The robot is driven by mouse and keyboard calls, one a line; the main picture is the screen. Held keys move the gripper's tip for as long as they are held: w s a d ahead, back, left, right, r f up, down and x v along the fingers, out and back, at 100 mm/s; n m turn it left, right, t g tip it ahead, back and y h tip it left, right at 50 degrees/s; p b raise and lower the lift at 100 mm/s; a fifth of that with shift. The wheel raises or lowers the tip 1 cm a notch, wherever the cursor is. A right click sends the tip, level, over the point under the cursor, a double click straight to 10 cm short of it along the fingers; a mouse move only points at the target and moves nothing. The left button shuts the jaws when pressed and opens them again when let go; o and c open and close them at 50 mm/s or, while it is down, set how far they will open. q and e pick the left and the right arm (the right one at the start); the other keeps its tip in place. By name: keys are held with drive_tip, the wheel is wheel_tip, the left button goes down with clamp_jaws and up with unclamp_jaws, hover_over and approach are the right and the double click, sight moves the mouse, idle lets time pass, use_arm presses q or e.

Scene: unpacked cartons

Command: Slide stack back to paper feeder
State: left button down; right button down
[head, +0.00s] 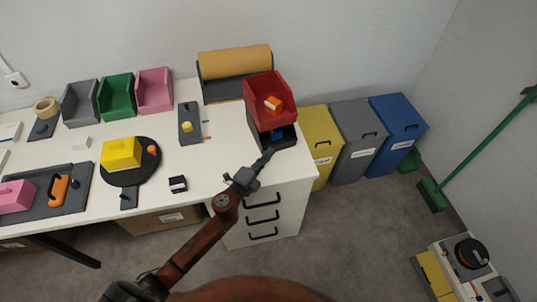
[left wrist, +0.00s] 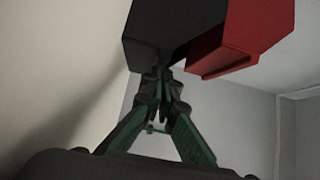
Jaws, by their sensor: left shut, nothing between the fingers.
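The stack is a red open bin (head: 262,88) on top of a black bin (head: 291,140), at the right end of the white table. An orange and white item (head: 272,103) lies in the red bin. A blue thing shows in the black bin. The paper feeder (head: 222,88), a brown roll in a dark holder, stands against the wall behind and left of the stack. My left gripper (head: 269,154) is shut and empty, its tips at the front of the black bin. In the left wrist view its tips (left wrist: 160,75) are close below the black bin (left wrist: 165,30); contact is unclear. The red bin (left wrist: 240,42) shows beside it.
A grey base with a yellow knob (head: 189,124) stands left of the stack. Yellow, grey and blue waste bins (head: 393,130) stand right of the table.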

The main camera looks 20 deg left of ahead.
sight(265, 149)
use_arm(q)
drive_tip(key=w+a, duration=0.1)
drive_tip(key=w, duration=0.2)
drive_tip(key=shift+a, duration=0.4)
drive_tip(key=shift+w+a, duration=0.1)
use_arm(e)
drive_tip(key=shift+s+d+f, duration=0.1)
drive_tip(key=shift+s+d, duration=0.05)
drive_tip(key=shift+s, duration=0.5)
